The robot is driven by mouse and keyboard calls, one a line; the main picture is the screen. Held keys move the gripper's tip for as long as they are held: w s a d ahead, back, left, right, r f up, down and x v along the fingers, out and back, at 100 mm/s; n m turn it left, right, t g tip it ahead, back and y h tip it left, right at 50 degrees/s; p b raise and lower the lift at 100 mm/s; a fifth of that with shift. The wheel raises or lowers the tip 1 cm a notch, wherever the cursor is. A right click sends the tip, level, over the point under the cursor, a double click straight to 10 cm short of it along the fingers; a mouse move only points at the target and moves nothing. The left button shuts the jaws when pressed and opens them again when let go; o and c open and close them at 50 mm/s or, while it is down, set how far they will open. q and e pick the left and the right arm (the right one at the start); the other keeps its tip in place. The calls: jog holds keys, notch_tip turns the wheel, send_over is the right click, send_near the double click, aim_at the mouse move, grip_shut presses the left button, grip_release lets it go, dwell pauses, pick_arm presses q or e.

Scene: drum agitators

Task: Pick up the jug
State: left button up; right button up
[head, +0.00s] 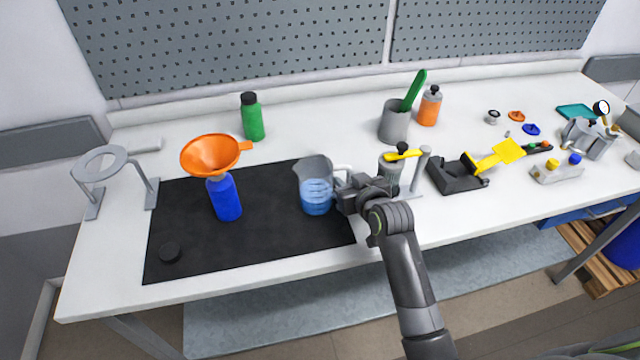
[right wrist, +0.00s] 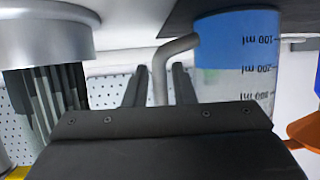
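The jug (head: 316,188) is clear with blue liquid in it and stands upright on the black mat (head: 270,231). Its pale handle points right, towards my right gripper (head: 341,190). In the right wrist view, which is upside down, the jug (right wrist: 238,60) shows measuring marks. There my right gripper (right wrist: 160,75) has one finger on each side of the handle, with small gaps visible, so it looks open around the handle. My left gripper is in neither view.
A blue bottle (head: 226,198) with an orange funnel (head: 211,154) stands left of the jug. A grey stirring device (head: 391,172) with a yellow top is close on the right. A black cap (head: 170,252) lies on the mat. The front mat is mostly clear.

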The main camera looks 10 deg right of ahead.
jog(key=shift+x, duration=0.8)
grip_shut()
jog(key=shift+r, duration=0.1)
notch_tip(320, 180, up, 10)
jog(key=shift+b, duration=0.3)
dwell(0.4)
